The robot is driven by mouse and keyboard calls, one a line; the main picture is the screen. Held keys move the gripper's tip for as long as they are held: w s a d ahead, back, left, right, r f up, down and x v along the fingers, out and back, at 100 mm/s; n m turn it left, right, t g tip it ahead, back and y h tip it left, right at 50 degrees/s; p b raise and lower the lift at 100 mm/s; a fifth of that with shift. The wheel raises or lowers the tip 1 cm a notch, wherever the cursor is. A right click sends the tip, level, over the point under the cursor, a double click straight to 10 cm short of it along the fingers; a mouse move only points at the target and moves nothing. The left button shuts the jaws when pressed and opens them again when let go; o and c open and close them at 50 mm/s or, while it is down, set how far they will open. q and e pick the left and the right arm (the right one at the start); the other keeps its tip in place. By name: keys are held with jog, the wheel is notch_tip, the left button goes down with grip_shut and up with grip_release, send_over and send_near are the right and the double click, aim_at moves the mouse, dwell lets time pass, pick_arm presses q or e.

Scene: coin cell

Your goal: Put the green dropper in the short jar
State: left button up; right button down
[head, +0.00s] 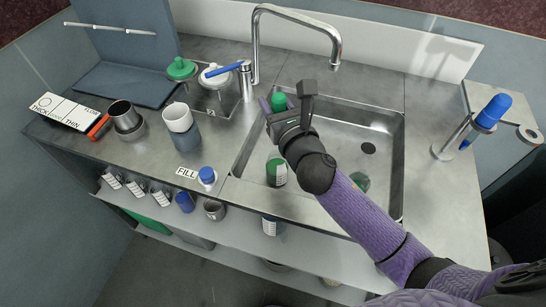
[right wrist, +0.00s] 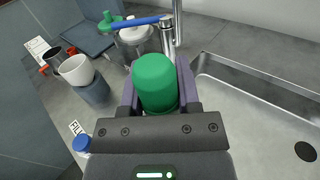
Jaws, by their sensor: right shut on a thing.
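My right gripper (head: 279,103) is shut on the green dropper (head: 279,100), above the back left of the sink. In the right wrist view the dropper's rounded green top (right wrist: 155,80) sits between the two fingers; its lower part is hidden. At the back of the counter stand a green-topped vessel (head: 180,68) and a clear jar with a white top (head: 215,76); a blue stick (head: 224,69) lies across the white top. I cannot tell which vessel is the short jar. My left gripper is not in view.
The sink (head: 335,110) holds a green-capped bottle (head: 276,172) and another green item. The faucet (head: 255,45) rises behind it. A white cup (head: 178,117), metal cup (head: 124,115) and blue cap (head: 207,175) stand left. A holder with a blue-topped item (head: 493,110) stands right.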

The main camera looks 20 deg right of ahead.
jog(key=f+b, duration=0.1)
jog(key=f, duration=0.1)
jog(key=f+b, duration=0.1)
jog(key=f, duration=0.1)
jog(key=f+b, duration=0.2)
jog(key=shift+w+d, duration=0.1)
jog(key=shift+w, duration=0.3)
notch_tip(320, 180, down, 5)
jog(key=b, duration=0.3)
jog(key=shift+r, duration=0.45)
jog(key=shift+f, duration=0.15)
jog(key=shift+c, duration=2.2)
grip_release()
jog(key=shift+o, duration=0.6)
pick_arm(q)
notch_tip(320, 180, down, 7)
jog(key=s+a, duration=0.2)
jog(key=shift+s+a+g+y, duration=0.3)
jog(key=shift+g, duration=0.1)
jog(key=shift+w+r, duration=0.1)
